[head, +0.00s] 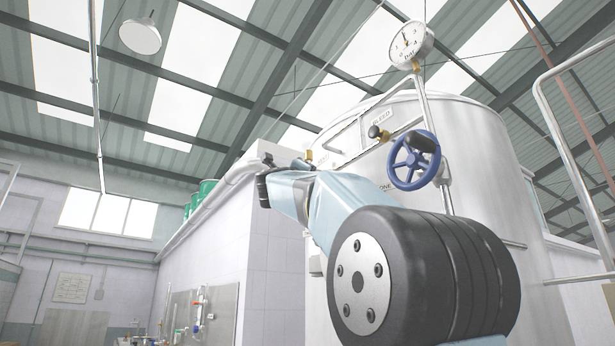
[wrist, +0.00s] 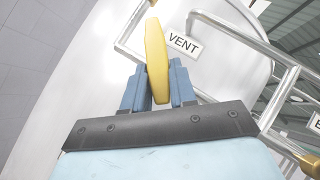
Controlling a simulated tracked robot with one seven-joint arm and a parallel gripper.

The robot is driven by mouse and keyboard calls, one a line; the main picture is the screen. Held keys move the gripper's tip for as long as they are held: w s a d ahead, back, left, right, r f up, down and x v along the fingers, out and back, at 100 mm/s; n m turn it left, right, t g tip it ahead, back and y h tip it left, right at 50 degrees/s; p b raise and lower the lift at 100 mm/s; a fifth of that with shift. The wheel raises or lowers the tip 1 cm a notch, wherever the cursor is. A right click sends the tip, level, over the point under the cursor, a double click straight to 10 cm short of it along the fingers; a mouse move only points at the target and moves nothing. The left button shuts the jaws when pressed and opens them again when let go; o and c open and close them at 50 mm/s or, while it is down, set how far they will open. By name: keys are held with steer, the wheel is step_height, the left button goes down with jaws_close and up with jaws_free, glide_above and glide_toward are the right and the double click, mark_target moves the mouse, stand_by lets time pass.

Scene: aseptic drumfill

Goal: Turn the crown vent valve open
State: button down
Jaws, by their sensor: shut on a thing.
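The crown vent valve shows in the wrist view as a yellow lever (wrist: 155,42), beside a white label (wrist: 184,43) reading VENT. My gripper (wrist: 159,75) has its two blue fingers shut on the lever, one on each side. The lever's end sticks out past the fingertips. The valve body and pivot cannot be made out. In the head view my gripper is small, near the tank's upper left edge, and my arm covers much of that area. The lever itself cannot be made out there.
The big white tank (head: 480,150) fills the right. A blue handwheel (head: 415,160), a pressure gauge (head: 411,45) and a BLEED label (head: 382,117) are right of my gripper. Metal rails (wrist: 228,27) run close beside the lever. A tiled wall (head: 205,245) stands left.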

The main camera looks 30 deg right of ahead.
steer(key=n+y, duration=0.1)
steer(key=n, duration=0.1)
steer(key=n+y, duration=0.3)
steer(key=n, duration=0.1)
steer(key=shift+s+a+r+t+y, duration=0.1)
steer(key=shift+s+r+t+y, duration=0.1)
steer(key=shift+r+t+y, duration=0.15)
steer(key=shift+s+r+n+g+y, duration=0.15)
steer(key=shift+n+g+y, duration=0.1)
steer(key=shift+n+y, duration=0.35)
steer(key=shift+w+r+n+g+y, duration=0.15)
steer(key=shift+n+g+y, duration=0.15)
steer(key=shift+n, duration=0.45)
steer(key=shift+s+r+n+g+y, duration=0.1)
steer(key=shift+r+n+g+y, duration=0.1)
steer(key=shift+n+y, duration=0.4)
steer(key=shift+n, duration=0.35)
steer(key=c, duration=1)
jaws_free()
steer(key=shift+s, duration=0.1)
steer(key=v, duration=1.3)
steer(key=shift+s+a+r, duration=0.2)
steer(key=shift+r, duration=0.05)
